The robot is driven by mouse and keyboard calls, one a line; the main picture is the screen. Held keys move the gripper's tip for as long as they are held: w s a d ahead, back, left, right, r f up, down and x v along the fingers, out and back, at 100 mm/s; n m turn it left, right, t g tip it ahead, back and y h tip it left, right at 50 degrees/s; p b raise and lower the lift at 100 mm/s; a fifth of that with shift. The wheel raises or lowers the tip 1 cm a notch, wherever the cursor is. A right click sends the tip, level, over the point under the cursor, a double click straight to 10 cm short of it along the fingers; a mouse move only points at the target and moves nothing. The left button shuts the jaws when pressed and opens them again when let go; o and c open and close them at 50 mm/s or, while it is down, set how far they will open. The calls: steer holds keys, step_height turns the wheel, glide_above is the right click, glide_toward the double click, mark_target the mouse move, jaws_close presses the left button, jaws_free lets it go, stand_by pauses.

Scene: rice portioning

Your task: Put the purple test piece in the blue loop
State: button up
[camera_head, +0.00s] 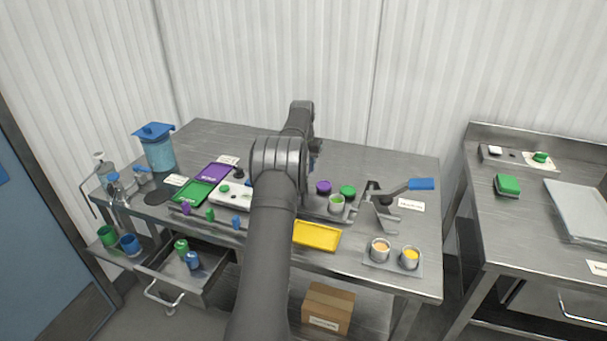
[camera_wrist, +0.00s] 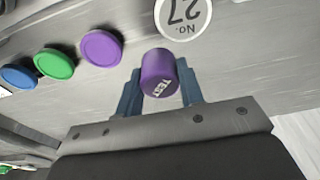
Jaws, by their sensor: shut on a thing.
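My gripper (camera_wrist: 160,88) is shut on a purple cylinder marked TEST (camera_wrist: 159,68), the purple test piece, in the wrist view. Its blue fingers sit on both sides of the piece. The piece is over a grey metal surface; I cannot tell how high. In the head view my own arm hides most of the gripper and the held piece. I cannot make out a blue loop in either view.
Purple (camera_wrist: 101,48), green (camera_wrist: 54,64) and blue (camera_wrist: 19,75) round lids lie in a row left of the piece in the wrist view. A yellow tray (camera_head: 317,236) and a blue-handled device (camera_head: 421,184) are on the table (camera_head: 270,139). The drawer (camera_head: 170,274) is open.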

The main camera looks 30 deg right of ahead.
steer(key=shift+w+a+f, duration=0.15)
steer(key=shift+w+f, duration=0.1)
steer(key=shift+f, duration=1.9)
steer(key=shift+f, duration=0.1)
steer(key=o, duration=1)
steer(key=shift+o, duration=0.4)
steer(key=r, duration=0.4)
steer(key=s+a+r, duration=0.1)
steer(key=r, duration=0.7)
steer(key=shift+s+a+r, duration=0.1)
steer(key=shift+s+a, duration=0.05)
steer(key=shift+s, duration=0.05)
